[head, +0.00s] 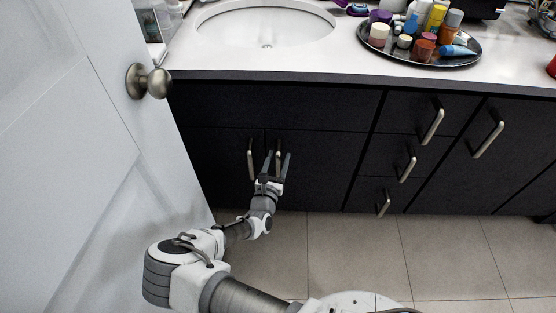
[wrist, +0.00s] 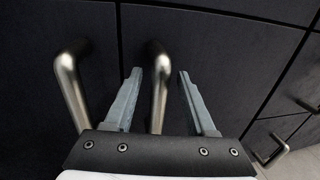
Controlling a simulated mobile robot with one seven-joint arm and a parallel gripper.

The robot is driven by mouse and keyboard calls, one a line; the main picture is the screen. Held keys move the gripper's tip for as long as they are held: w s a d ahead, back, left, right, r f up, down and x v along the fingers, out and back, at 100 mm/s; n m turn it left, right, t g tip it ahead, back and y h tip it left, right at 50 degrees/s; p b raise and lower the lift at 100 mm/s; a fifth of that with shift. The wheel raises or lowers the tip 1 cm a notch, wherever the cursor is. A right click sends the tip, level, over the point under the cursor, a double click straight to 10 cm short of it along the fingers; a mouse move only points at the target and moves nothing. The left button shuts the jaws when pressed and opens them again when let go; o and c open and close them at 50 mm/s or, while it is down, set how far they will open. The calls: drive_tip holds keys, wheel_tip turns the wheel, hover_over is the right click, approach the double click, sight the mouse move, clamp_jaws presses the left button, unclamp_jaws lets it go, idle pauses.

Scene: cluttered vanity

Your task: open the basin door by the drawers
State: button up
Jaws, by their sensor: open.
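The basin door by the drawers (head: 325,165) is a dark panel under the sink, right of the seam between two doors. It looks shut. Its metal bar handle (head: 278,158) stands upright beside that seam. My gripper (head: 277,155) is open in front of this handle. In the wrist view the handle (wrist: 159,90) lies between my two open fingers (wrist: 160,75), nearer the left one. I cannot tell whether a finger touches it. The left basin door (head: 215,155) has its own handle (head: 250,160), which shows outside my left finger in the wrist view (wrist: 70,85).
A white room door (head: 75,160) with a round knob (head: 150,82) stands close on the left. Drawers with bar handles (head: 408,168) are to the right. A tray of bottles (head: 463,61) and the sink (head: 265,27) are above. The tiled floor (head: 360,250) is clear at the right.

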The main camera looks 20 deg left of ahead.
drive_tip(key=shift+c, duration=0.3)
clamp_jaws()
idle(1.1)
